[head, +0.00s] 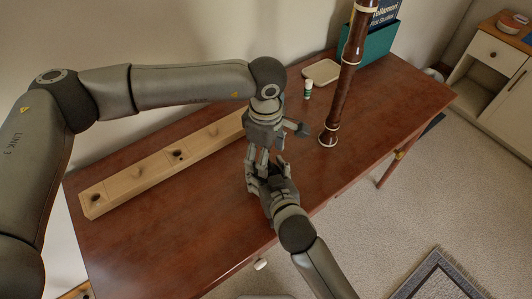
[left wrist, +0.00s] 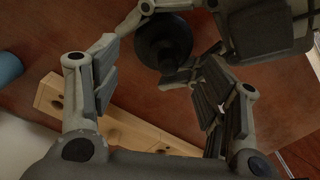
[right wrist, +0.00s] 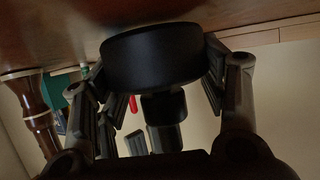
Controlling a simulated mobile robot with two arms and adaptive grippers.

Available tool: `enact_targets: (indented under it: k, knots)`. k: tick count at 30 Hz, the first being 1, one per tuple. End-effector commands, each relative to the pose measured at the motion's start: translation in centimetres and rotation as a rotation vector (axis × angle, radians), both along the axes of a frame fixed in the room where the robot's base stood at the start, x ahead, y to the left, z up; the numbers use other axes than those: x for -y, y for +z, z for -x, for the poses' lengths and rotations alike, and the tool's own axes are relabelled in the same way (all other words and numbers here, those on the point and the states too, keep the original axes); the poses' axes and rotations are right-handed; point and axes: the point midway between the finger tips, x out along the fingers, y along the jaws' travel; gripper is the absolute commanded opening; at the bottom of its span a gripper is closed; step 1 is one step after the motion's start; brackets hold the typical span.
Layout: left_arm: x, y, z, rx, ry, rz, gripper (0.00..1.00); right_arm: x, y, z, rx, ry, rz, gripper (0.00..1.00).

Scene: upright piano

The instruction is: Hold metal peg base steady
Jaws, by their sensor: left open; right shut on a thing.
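The peg base is a black round disc with a narrower black stem. It shows large in the right wrist view (right wrist: 153,55) and from the side of my left gripper in the left wrist view (left wrist: 163,42). In the head view the grippers hide it. My right gripper (head: 268,172) is shut on the base, with fingers on both sides of it, low over the table. I cannot tell whether the disc touches the table. My left gripper (head: 278,143) is open, close above the right one. Its fingers (left wrist: 155,100) are spread beside the base with nothing visible between them.
A long pale wooden block (head: 150,170) with holes and pegs lies along the back of the table (head: 190,240). A tall brown wooden instrument joint (head: 345,85) stands to the right, near a small white-capped tube (head: 308,90), a pale tray (head: 322,70) and a teal holder (head: 378,45).

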Motion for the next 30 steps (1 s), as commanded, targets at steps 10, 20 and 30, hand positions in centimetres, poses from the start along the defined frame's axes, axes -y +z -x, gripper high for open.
enact_targets:
  k: [10,20,30]
  knots:
    - [-0.1,0.0,0.0,0.000,0.002,-0.001,0.75,-0.1,0.5,-0.2,0.010,0.000,-0.005,0.00]
    - [-0.1,5.1,-0.2,0.003,0.002,0.000,0.75,-0.1,0.5,-0.2,0.012,0.001,-0.006,0.00]
    - [-0.1,11.0,-0.2,0.000,0.001,0.000,0.75,-0.1,0.6,-0.2,0.012,0.001,-0.006,0.00]
